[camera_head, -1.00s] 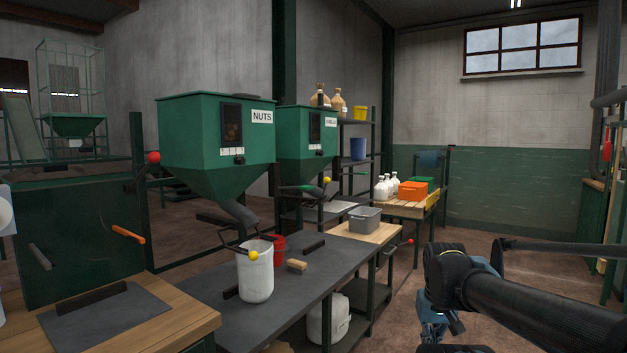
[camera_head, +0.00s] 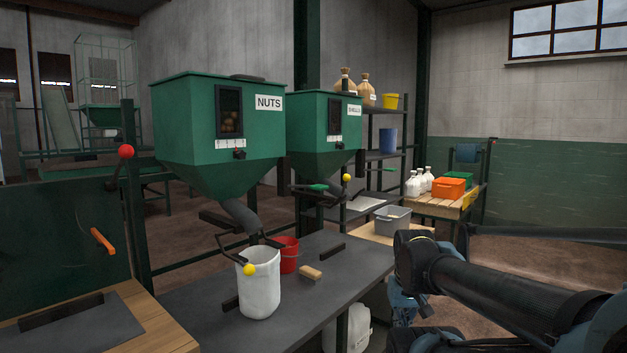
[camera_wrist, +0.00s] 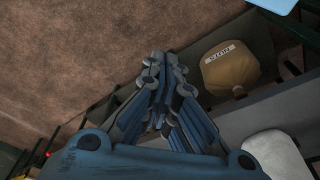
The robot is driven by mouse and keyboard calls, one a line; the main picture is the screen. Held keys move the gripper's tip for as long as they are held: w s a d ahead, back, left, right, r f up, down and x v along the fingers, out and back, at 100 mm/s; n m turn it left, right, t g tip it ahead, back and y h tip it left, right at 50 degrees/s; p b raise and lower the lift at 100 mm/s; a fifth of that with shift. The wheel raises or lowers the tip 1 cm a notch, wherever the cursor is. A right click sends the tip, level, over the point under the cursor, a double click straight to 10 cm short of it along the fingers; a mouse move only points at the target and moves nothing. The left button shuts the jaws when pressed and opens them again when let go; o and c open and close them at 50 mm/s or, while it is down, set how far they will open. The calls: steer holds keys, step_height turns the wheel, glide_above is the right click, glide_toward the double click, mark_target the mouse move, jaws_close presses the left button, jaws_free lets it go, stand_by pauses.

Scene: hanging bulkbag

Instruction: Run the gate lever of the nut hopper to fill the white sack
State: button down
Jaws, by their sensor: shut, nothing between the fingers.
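The green nut hopper (camera_head: 215,135), labelled NUTS, stands behind the dark bench, with its chute (camera_head: 240,214) slanting down. Its gate lever ends in a yellow knob (camera_head: 249,270), seen in front of the rim of the white sack. The white sack (camera_head: 260,293) stands upright and open-topped on the bench under the chute; its inside is hidden from here. My gripper (camera_head: 402,308) hangs at the lower right of the head view, beyond the bench's right edge and well apart from the lever. In the wrist view my gripper (camera_wrist: 163,62) is shut with nothing in it.
A red bucket (camera_head: 289,257) and a tan block (camera_head: 311,273) sit close to the sack. A second green hopper (camera_head: 325,130) stands right of the first, with its own yellow knob (camera_head: 347,178). The wrist view shows a brown NUTS bag (camera_wrist: 232,72) low down.

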steer(key=shift+r, duration=0.1)
step_height(320, 180, up, 47)
steer(key=n+g, duration=0.2)
steer(key=n, duration=2.6)
glide_above(317, 186)
steer(key=shift+w+r, duration=0.1)
steer(key=shift+w, duration=0.1)
step_height(317, 186, down, 14)
steer(key=shift+f, duration=0.1)
